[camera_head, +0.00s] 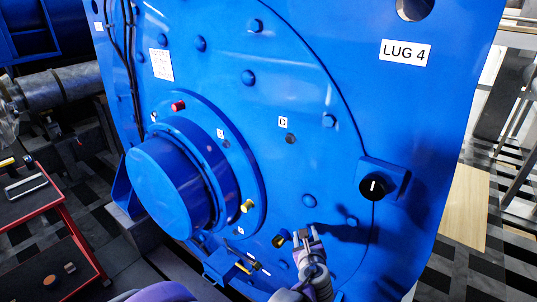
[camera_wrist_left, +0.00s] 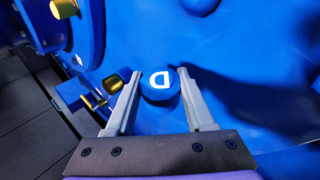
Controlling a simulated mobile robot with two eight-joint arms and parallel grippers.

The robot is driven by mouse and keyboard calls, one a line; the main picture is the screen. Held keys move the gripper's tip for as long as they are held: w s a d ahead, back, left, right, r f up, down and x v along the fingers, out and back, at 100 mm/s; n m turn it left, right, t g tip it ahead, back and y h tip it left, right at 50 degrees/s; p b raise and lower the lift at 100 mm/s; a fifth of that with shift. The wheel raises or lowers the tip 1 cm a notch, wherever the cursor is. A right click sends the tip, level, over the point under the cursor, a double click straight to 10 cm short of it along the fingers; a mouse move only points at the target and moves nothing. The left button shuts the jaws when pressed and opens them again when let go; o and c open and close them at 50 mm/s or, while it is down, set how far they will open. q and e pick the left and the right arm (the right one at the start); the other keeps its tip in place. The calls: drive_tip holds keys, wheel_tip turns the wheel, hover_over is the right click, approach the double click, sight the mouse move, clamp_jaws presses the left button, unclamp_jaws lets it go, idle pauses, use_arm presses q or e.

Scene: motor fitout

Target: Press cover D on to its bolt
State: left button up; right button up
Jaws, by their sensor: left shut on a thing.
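Cover D is a round blue cap (camera_wrist_left: 160,88) with a white D on its face. It sits between the fingers of my left gripper (camera_wrist_left: 160,100), which is shut on it. In the head view the left gripper (camera_head: 308,233) is low in front of the big blue plate; the cap is hard to make out there. The label D (camera_head: 283,121) is on the plate, with a dark bare bolt (camera_head: 291,138) just below it. The gripper is well below that bolt and apart from it. My right gripper is not in view.
The blue motor plate (camera_head: 330,60) carries several blue caps, a round hub (camera_head: 165,190), a yellow knob (camera_head: 248,206) and a black switch (camera_head: 372,187) at right. A dark-and-gold cylinder (camera_head: 280,240) is just left of the gripper. A red-edged cart (camera_head: 40,210) stands at left.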

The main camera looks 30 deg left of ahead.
use_arm(q)
drive_tip(key=s+a+r+n+g+y, duration=0.1)
drive_tip(key=a+r+n+y, duration=0.2)
drive_tip(key=r+n, duration=0.3)
drive_tip(key=s+a+r+n+g+y+p, duration=0.1)
drive_tip(key=s+a+r+n+y, duration=0.1)
drive_tip(key=r+n, duration=0.5)
drive_tip(key=s+a+r+n+g+y+p, duration=0.1)
drive_tip(key=a+r+n+y, duration=0.2)
drive_tip(key=r, duration=1.1)
drive_tip(key=a+n, duration=0.3)
drive_tip(key=n, duration=0.1)
drive_tip(key=shift+s+g+y, duration=0.3)
drive_tip(key=shift+s+y, duration=0.1)
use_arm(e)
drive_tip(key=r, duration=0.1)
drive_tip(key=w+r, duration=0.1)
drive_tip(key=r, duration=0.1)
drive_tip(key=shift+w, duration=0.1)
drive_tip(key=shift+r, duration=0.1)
use_arm(q)
drive_tip(key=shift+w+d+f+p, duration=0.1)
drive_tip(key=shift+w+d+p, duration=0.05)
drive_tip(key=shift+w, duration=1.3)
drive_tip(key=shift+w+d+p, duration=0.15)
drive_tip(key=shift+w, duration=1.3)
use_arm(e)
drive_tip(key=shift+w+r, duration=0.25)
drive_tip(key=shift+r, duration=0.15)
